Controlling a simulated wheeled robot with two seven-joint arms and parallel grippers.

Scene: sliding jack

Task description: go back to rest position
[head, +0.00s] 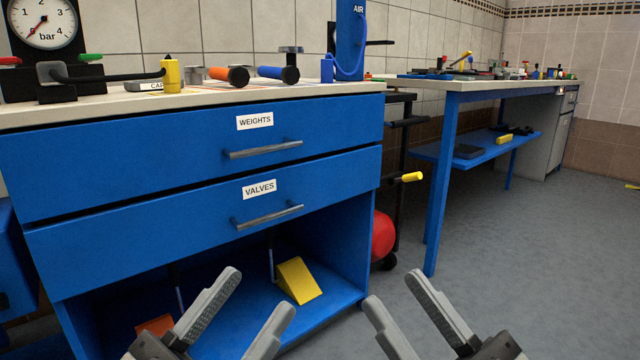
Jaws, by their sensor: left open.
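My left gripper (259,291) is at the bottom of the head view, in front of the open lower shelf of the blue cabinet (100,170). Its two grey fingers are apart with nothing between them. My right gripper (393,287) is to the right of it, in front of the cabinet's right edge and the grey floor. Its fingers are also apart and empty. Neither gripper appears to touch anything. The wrists are cut off by the bottom edge.
The drawers labelled WEIGHTS (255,121) and VALVES (259,189) are shut. A yellow wedge (297,280) lies on the lower shelf. A pressure gauge (42,22) and valves stand on top. A red ball (382,236) is beside the cabinet.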

